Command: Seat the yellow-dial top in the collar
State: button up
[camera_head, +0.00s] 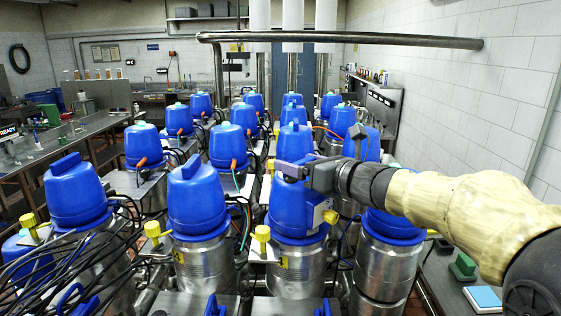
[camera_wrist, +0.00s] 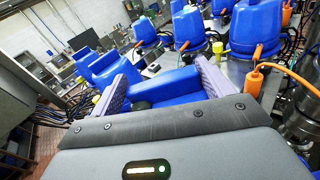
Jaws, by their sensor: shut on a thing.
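My gripper (camera_head: 291,170) is shut on the raised handle of a blue domed top (camera_head: 292,208) in the middle of the head view. A yellow dial (camera_head: 331,217) on a pale plate shows on its right side. In the wrist view the two purple finger pads of my gripper (camera_wrist: 165,84) stand either side of the blue handle (camera_wrist: 163,88). The top looks upright over a steel cylinder (camera_head: 295,272). I cannot tell whether it rests in a collar there or hangs just above, as its lower rim hides the joint.
Similar blue tops on steel cylinders stand close by, one to the left (camera_head: 197,205) and one to the right (camera_head: 391,228), partly behind my arm. Yellow knobs (camera_head: 262,235) stick up between them. Black cables (camera_head: 75,265) crowd the lower left. A steel pipe (camera_head: 340,39) crosses overhead.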

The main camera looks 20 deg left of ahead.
jog(key=shift+s+a+r, duration=0.1)
jog(key=shift+a+r, duration=0.1)
jog(key=shift+w+f+p, duration=0.2)
jog(key=shift+w+p, duration=0.15)
jog(key=shift+w, duration=0.35)
jog(key=shift+d, duration=0.15)
jog(key=shift+w+p, duration=0.2)
jog(key=shift+p, duration=0.25)
